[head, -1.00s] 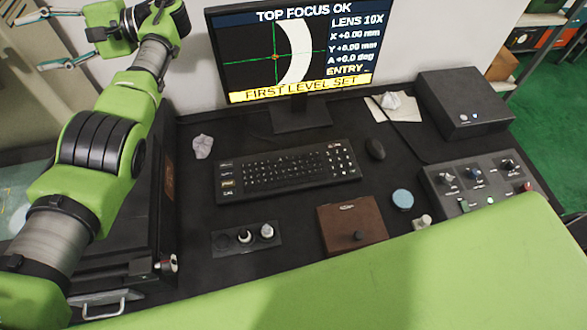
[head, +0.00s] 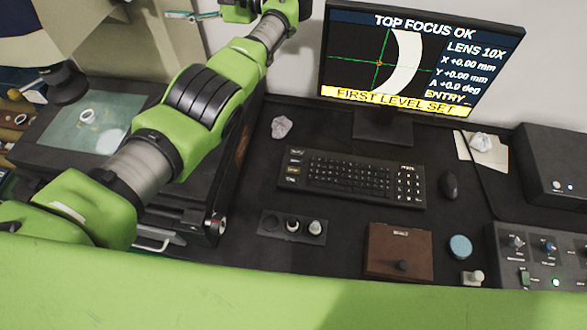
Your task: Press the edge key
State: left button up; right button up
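A black keyboard (head: 350,178) lies flat on the dark desk in front of the monitor. At its left end is a column of larger labelled keys (head: 293,170), one with yellowish lettering. The labels are too small to read, so I cannot tell which is the edge key. The monitor (head: 412,60) reads "TOP FOCUS OK", "ENTRY" and "FIRST LEVEL SET" beside a white ring arc. My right gripper is out of view.
A crumpled paper ball (head: 281,127), a mouse (head: 449,186), a knob panel (head: 292,227), a brown box (head: 399,252), a blue disc (head: 460,247) and a control box (head: 540,255) surround the keyboard. A pale ring (head: 87,116) lies on the stage at left.

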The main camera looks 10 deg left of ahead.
pick_arm(q)
grip_shut()
dwell(1.3)
